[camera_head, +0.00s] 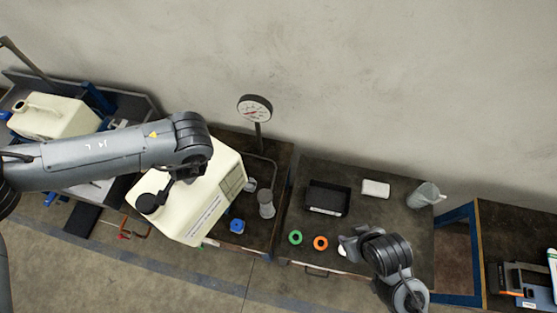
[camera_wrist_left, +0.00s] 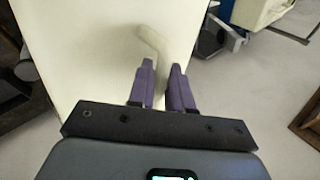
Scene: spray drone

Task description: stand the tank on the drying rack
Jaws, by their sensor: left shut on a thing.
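A cream tank (camera_head: 205,205) with a black cap (camera_head: 147,203) and a printed label is tilted in the head view, at the left side of the middle bench. My left gripper (camera_head: 172,188) is over its top, with the jaws partly hidden by my wrist. In the left wrist view, the purple fingers (camera_wrist_left: 160,85) are shut on the tank's handle (camera_wrist_left: 148,45), and the tank's body (camera_wrist_left: 85,50) fills the left. I cannot tell whether the tank touches the bench. A thin wire frame (camera_head: 273,172), possibly the drying rack, is partly hidden behind the tank. My right gripper (camera_head: 353,245) is partly visible; its jaws are unclear.
Another cream tank (camera_head: 55,117) lies on a tray at the left. A dial gauge (camera_head: 255,108) stands behind the bench. A clear cylinder (camera_head: 266,204) and blue-capped jar (camera_head: 237,226) stand close right of the held tank. A black bin (camera_head: 327,198), rings and a jug (camera_head: 425,195) are further right.

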